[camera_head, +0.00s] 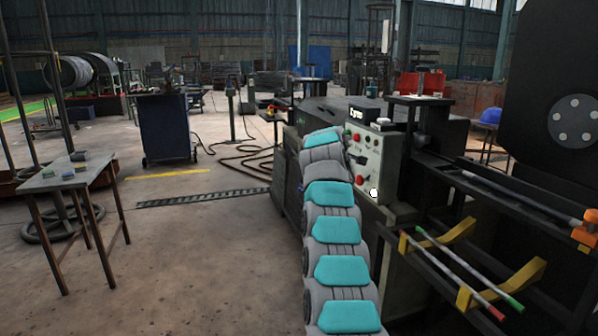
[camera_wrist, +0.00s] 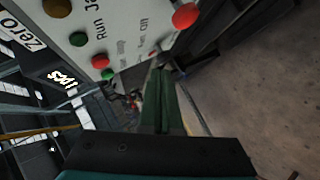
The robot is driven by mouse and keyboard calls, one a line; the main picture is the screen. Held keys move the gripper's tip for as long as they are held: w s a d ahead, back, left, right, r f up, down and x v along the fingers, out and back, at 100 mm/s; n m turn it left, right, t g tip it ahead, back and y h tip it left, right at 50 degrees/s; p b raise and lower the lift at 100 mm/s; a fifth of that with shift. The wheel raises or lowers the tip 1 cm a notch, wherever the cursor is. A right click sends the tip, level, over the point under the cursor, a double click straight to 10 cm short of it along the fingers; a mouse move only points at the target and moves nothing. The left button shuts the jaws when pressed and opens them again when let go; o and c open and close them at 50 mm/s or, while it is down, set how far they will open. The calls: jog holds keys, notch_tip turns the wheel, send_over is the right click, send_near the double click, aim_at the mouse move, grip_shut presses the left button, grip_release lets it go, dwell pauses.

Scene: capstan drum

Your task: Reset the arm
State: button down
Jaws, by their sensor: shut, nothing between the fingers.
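My arm, in grey and teal segments, rises from the bottom of the head view to the left side of a control box. In that view my gripper cannot be made out; the arm's far end hides it. In the wrist view my gripper (camera_wrist: 160,75) shows as two dark green fingers, shut together and empty. Their tips point towards the lower edge of the pale control panel (camera_wrist: 135,28), which also shows in the head view (camera_head: 365,160). Whether the tips touch it I cannot tell. A red button (camera_wrist: 186,15) lies above and right of the tips.
A small table (camera_head: 66,178) stands at left and a dark blue cabinet (camera_head: 167,128) behind it. A rack holding red- and green-tipped rods (camera_head: 462,268) juts out at right, close to my arm. The floor (camera_head: 200,250) left of my arm is clear.

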jog(key=s+f+m+g+y, duration=0.1)
jog(key=s+f+m+g, duration=0.2)
jog(key=s, duration=2.1)
jog(key=s+f+m+g+y+p, duration=0.1)
jog(key=s+f+m+g, duration=0.2)
jog(key=s+f, duration=0.6)
jog(key=s+d+f+m+g+y+p, duration=0.1)
jog(key=s+f+m+g, duration=0.3)
jog(key=s, duration=3.6)
notch_tip(320, 180, down, 2)
jog(key=g+y, duration=0.1)
jog(key=g, duration=0.2)
jog(key=shift+s, duration=0.4)
